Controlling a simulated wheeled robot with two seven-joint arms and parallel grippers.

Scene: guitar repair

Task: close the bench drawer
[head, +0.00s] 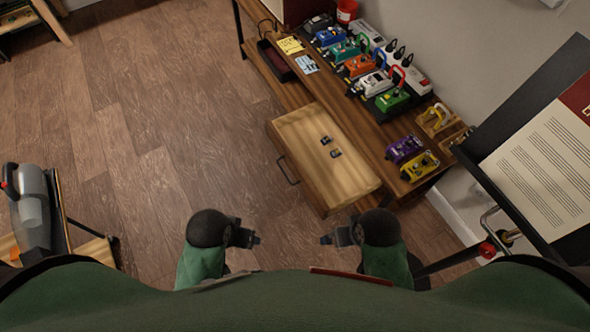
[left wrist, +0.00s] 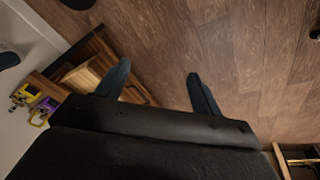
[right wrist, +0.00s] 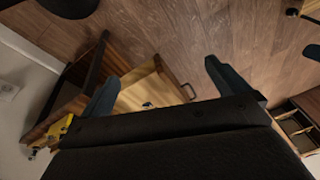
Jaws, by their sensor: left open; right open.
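The wooden bench drawer (head: 310,162) is pulled out from the bench (head: 395,138), toward the left in the head view. It holds two small dark items (head: 331,147). Its dark bar handle (head: 287,170) is on the front face. My left gripper (head: 258,240) is open and empty, below and left of the drawer in the head view. My right gripper (head: 324,240) is open and empty, just below the drawer's near corner in the picture. In the right wrist view, the drawer (right wrist: 138,90) and its handle (right wrist: 188,90) show between the open fingers. Neither gripper touches the drawer.
Several coloured pedals (head: 360,66) sit on a board on the bench; purple (head: 403,149) and yellow (head: 420,166) ones stand nearer. A music stand with a sheet (head: 540,160) is at right. A grey vacuum (head: 32,205) is at left. The floor (head: 160,130) left of the drawer is clear.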

